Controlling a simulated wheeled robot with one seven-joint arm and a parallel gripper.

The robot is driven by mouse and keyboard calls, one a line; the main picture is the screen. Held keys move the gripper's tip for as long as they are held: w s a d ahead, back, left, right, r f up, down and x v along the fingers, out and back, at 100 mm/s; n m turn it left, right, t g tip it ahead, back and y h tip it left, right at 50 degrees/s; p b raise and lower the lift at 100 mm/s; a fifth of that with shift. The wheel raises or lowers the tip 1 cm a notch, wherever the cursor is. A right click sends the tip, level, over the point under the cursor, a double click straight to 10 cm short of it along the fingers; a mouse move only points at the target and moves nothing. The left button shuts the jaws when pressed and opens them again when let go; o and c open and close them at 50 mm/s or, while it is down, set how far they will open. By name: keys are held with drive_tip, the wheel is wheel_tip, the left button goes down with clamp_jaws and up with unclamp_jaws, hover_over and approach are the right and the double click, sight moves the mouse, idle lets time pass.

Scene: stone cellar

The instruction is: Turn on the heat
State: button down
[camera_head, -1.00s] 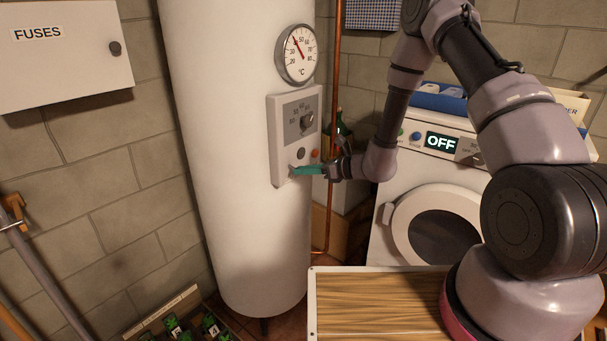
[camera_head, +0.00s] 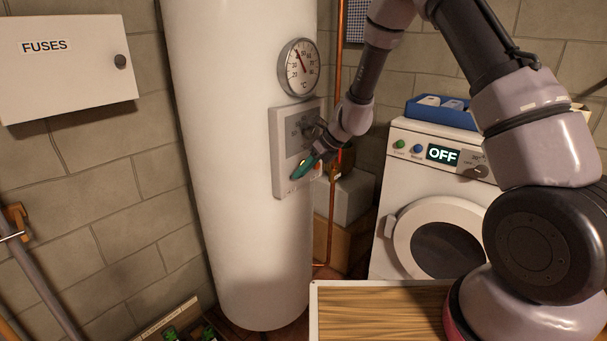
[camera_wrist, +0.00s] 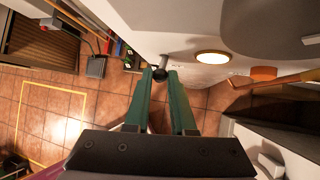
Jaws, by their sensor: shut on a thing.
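The tall white boiler (camera_head: 235,190) has a control panel (camera_head: 280,152) and a round dial thermometer (camera_head: 299,66) above it. My gripper (camera_head: 297,172) is at the panel's lower part, its green fingers pointing down and left, covering much of the panel. In the wrist view my gripper (camera_wrist: 160,82) is shut on a small lever with a dark round tip (camera_wrist: 160,73) and a grey stem. An orange button (camera_wrist: 263,73) lies farther right. The panel's dark knob (camera_head: 312,126) is partly hidden by my wrist.
A washing machine (camera_head: 432,185) stands right of the boiler, its display reading OFF. A copper pipe (camera_head: 335,120) runs up beside the boiler. A fuse box (camera_head: 66,66) hangs on the left wall. A wooden-topped surface (camera_head: 380,312) is in front.

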idle(0.4)
drive_tip(key=c, duration=0.8)
unclamp_jaws()
drive_tip(key=shift+o, duration=0.2)
drive_tip(key=v, duration=1.1)
drive_tip(key=shift+w+a, duration=0.2)
drive_tip(key=shift+r, duration=0.1)
